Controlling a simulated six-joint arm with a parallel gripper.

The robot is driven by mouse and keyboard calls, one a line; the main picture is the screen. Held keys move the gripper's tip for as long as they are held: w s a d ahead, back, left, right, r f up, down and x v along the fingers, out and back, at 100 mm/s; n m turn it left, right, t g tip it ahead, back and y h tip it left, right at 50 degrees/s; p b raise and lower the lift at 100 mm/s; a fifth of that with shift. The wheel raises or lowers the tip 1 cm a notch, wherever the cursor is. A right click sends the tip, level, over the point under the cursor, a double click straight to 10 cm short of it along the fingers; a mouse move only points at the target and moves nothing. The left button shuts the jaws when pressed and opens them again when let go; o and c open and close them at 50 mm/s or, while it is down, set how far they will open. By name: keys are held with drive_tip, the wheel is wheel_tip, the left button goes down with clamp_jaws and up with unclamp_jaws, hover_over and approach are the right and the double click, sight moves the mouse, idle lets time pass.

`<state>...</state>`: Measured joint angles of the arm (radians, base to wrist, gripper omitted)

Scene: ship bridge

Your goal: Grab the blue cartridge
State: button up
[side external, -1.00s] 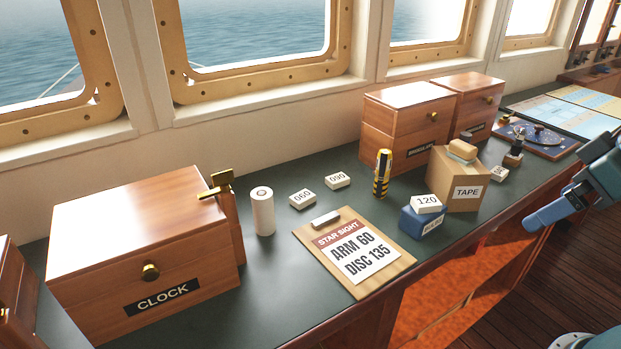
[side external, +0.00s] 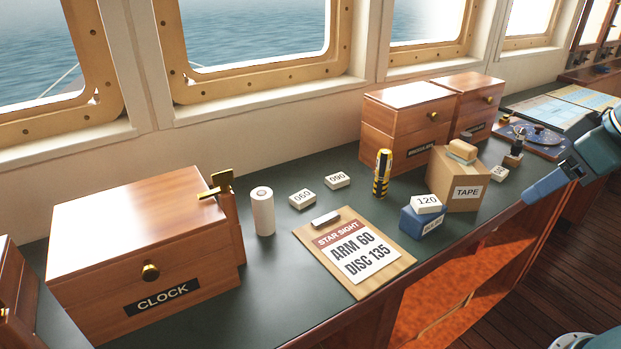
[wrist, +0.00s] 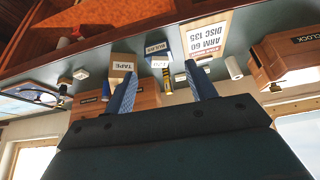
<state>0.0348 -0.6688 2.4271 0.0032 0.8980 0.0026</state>
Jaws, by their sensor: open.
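The only blue block-like thing on the counter is a small blue box (side external: 418,222) with a white label that seems to read BULBS. A white block marked 120 (side external: 427,203) rests on top of it. The blue box also shows in the wrist view (wrist: 157,47), upside down, beyond the space between my fingers. My gripper (side external: 535,196) is at the right of the side view, past the counter's front edge and apart from the box. In the wrist view its two blue fingers (wrist: 159,70) are spread with nothing between them.
A cardboard TAPE box (side external: 455,178) stands close behind the blue box. A yellow-black cylinder (side external: 383,173) stands to its left. A clipboard (side external: 354,252) lies at the front left. White blocks, a white roll (side external: 262,211) and wooden cases (side external: 405,125) are farther off.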

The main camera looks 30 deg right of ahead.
drive_tip(key=w+d+r+m, duration=0.25)
drive_tip(key=w+d, duration=0.25)
drive_tip(key=w, duration=0.4)
drive_tip(key=m+g+h, duration=0.2)
drive_tip(key=m, duration=0.2)
hover_over(467, 134)
drive_tip(key=s+a, duration=0.2)
drive_tip(key=s, duration=0.1)
wheel_tip(467, 134, down, 8)
drive_tip(key=r, duration=0.1)
drive_tip(key=shift+x, duration=4.45)
drive_tip(key=shift+s+a+f, duration=0.1)
drive_tip(key=shift+s, duration=0.05)
drive_tip(key=shift+f, duration=0.1)
drive_tip(key=shift+x, duration=2.5)
drive_tip(key=shift+s, duration=0.1)
